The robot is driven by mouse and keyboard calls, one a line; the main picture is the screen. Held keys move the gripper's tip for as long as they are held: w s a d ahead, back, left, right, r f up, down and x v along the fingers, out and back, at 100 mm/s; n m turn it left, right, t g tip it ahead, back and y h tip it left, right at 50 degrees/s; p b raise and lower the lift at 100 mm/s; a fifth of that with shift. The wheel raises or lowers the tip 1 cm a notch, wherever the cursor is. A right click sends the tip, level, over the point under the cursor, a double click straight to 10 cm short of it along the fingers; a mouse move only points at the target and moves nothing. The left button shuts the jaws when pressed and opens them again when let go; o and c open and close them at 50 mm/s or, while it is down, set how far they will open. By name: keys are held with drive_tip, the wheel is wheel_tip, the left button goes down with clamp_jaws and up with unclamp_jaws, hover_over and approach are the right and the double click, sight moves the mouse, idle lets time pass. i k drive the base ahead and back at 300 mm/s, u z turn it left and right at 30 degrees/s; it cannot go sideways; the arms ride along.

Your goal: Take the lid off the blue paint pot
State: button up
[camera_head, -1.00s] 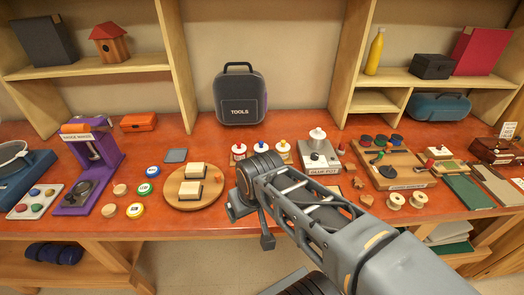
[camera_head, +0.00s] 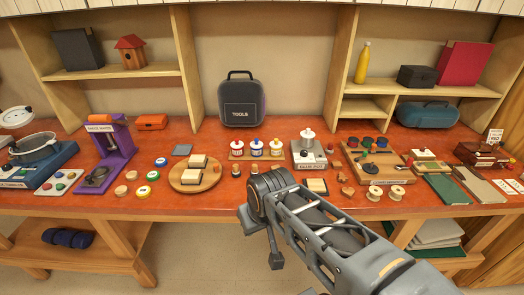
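Three flat round pots with coloured rims stand in a slanting row left of centre. The back one is the blue pot (camera_head: 161,162), upright and apparently covered by its lid. The green pot (camera_head: 153,175) and the yellow pot (camera_head: 143,191) are in front of it. My gripper (camera_head: 263,239) is at the front edge of the bench, right of and nearer than the pots. Its two fingers look apart with nothing between them. It touches no pot. My wrist hides part of the bench behind it.
A round wooden board (camera_head: 212,178) with pale blocks lies between the pots and my arm. Wooden discs (camera_head: 121,190) and a purple press (camera_head: 116,150) stand left of the pots.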

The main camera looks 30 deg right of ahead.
sight(257, 143)
drive_tip(key=u, duration=0.65)
drive_tip(key=i, duration=0.5)
drive_tip(key=z, duration=1.05)
drive_tip(key=i, duration=0.55)
drive_tip(key=z, duration=0.05)
